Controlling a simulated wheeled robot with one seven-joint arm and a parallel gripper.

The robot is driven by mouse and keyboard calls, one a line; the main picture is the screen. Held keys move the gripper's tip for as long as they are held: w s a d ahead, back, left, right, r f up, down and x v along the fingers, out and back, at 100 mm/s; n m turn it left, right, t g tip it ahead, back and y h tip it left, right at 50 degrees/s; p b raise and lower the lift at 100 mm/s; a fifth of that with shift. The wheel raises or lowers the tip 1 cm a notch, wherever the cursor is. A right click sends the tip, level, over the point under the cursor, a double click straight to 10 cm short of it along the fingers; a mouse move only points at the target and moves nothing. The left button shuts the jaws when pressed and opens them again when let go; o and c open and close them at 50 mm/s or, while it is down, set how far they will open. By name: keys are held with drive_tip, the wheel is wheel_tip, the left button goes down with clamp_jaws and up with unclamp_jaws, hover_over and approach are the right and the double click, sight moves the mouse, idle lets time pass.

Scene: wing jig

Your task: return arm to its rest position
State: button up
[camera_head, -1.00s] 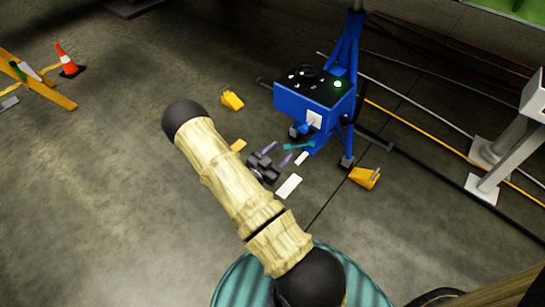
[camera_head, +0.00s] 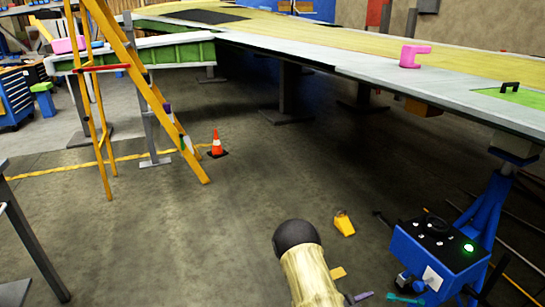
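My arm shows at the bottom centre of the head view as a tan ribbed sleeve (camera_head: 308,278) with a black rounded joint at its upper end. The rest of the arm is below the frame. A small purple piece at the bottom edge, right of the sleeve, looks like a fingertip of my gripper (camera_head: 360,297). The rest of the gripper is cut off, so its opening and anything in it cannot be seen.
A yellow block (camera_head: 344,223) lies on the floor beyond my arm. An orange cone (camera_head: 217,143) and yellow stepladder (camera_head: 150,90) stand left. The middle floor is open.

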drive_tip(key=w+a+r+n+t+y, duration=0.1)
drive_tip(key=w+a+r+n+y, duration=0.1)
drive_tip(key=a+r+n+y, duration=0.35)
drive_tip(key=w+a+r+n+y, duration=0.2)
drive_tip(key=a+r+y, duration=0.1)
drive_tip(key=a+y, duration=0.5)
drive_tip(key=s+a+r+n+g+y, duration=0.1)
drive_tip(key=s+a+r+n+g, duration=0.1)
drive_tip(key=s+r+n, duration=0.45)
drive_tip(key=s+a+r+n+g+y, duration=0.2)
drive_tip(key=s+a+r, duration=0.15)
drive_tip(key=s, duration=0.55)
drive_tip(key=w+p+v, duration=0.2)
drive_tip(key=p+v, duration=1)
drive_tip(key=w+a+r+p+v, duration=0.1)
drive_tip(key=w+p+v, duration=0.2)
drive_tip(key=p+v, duration=0.9)
drive_tip(key=w+r+p+v, duration=0.1)
drive_tip(key=w+p+v, duration=0.2)
drive_tip(key=p+v, duration=0.9)
drive_tip(key=shift+s+d+p, duration=0.15)
drive_tip(key=shift+s+p, duration=0.05)
drive_tip(key=shift+p, duration=0.35)
drive_tip(key=shift+h, duration=0.25)
